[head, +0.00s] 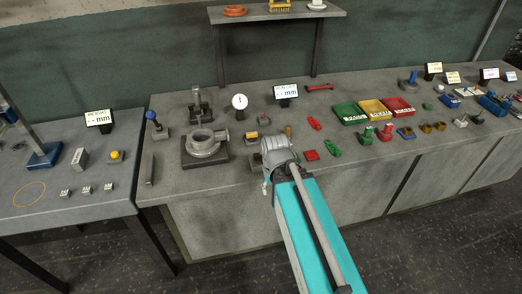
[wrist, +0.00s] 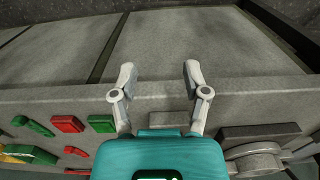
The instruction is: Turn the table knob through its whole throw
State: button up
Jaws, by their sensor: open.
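I cannot tell for sure which piece is the table knob. A blue ball-topped handle (head: 151,115) stands upright near the left end of the long bench (head: 240,90). A yellow round knob on a small base (head: 116,155) sits on the left table, and another blue-topped piece (head: 412,77) stands far right on the bench. My gripper (wrist: 157,78) is open and empty in the wrist view, with its fingers over the bench's front edge. In the head view my arm's end hides most of the gripper. It is apart from all three knob-like pieces.
A grey valve casting (head: 203,144) on a dark plate is left of my gripper; its round part shows in the wrist view (wrist: 255,158). Red blocks (wrist: 68,124) and green blocks (wrist: 101,124) lie nearby. Red, yellow and green bins (head: 349,114) stand right.

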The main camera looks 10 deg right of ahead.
jog(key=shift+a, duration=0.2)
jog(key=shift+w+r, duration=0.1)
jog(key=shift+r, duration=0.05)
notch_tip(320, 180, up, 14)
jog(key=n+p, duration=1.5)
jog(key=n, duration=0.3)
send_over(259, 153)
jog(key=shift+r, duration=0.15)
jog(key=shift+b, duration=0.35)
notch_tip(259, 153, down, 14)
jog(key=b, duration=1.3)
jog(key=shift+r+b, duration=0.1)
jog(key=shift+b, duration=0.2)
